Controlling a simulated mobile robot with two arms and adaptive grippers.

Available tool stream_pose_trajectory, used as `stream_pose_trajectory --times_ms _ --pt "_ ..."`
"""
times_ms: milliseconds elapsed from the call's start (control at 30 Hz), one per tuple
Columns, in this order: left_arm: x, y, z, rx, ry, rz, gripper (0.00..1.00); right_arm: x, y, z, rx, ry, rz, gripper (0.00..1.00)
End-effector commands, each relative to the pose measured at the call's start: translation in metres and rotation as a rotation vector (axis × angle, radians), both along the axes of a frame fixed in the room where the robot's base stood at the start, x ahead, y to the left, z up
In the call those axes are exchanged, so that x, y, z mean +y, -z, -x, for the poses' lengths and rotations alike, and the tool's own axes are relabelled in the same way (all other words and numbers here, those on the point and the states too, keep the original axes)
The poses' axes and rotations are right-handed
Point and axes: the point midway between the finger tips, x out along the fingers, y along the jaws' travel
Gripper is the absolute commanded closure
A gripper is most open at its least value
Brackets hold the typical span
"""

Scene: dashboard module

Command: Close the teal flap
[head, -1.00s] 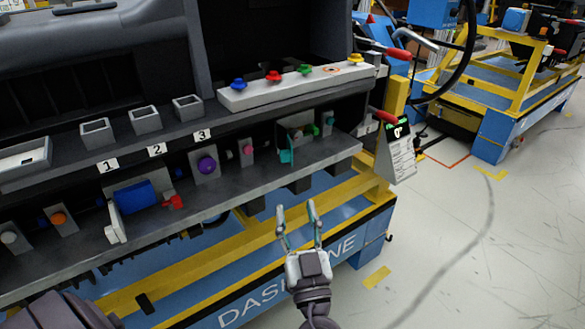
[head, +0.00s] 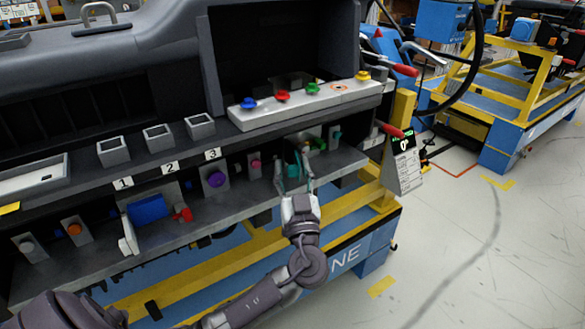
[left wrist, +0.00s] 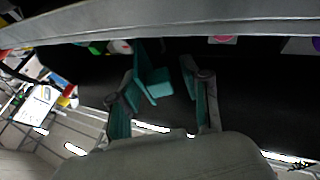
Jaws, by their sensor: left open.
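The teal flap (head: 292,171) hangs open on the lower shelf of the dashboard module, at the right part of the row of small fixtures. My left gripper (head: 293,178) is open, with its fingers reaching up to the flap. In the left wrist view the flap (left wrist: 154,84) shows as a teal plate between the two fingers of my left gripper (left wrist: 162,72), closer to the finger on the left of the picture. I cannot tell whether that finger touches it. The fixture behind the flap is partly hidden by my fingers in the head view. My right gripper is not in view.
A shelf ledge (head: 232,202) runs below the fixtures. A purple knob (head: 216,179) and a pink knob (head: 255,165) stand left of the flap, and a green part (head: 318,144) sits close on its right. A white button panel (head: 300,104) overhangs above.

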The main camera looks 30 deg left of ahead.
Motion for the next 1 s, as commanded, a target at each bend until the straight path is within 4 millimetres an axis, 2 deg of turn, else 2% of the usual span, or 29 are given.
stream_pose_trajectory --times_ms 167,267,467,1000 --pt "0.0002 0.0001 -0.0001 0.000 0.000 0.000 0.53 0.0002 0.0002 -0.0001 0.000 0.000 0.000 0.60" --pt "0.0000 0.0001 0.0001 0.000 0.000 0.000 0.66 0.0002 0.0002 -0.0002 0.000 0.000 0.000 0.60" --pt "0.0001 0.0002 0.0003 0.000 -0.001 0.000 0.99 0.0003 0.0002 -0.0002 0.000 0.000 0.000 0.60" --pt "0.0005 0.0006 0.0006 -0.001 -0.008 0.001 1.00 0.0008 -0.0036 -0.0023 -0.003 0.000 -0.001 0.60"
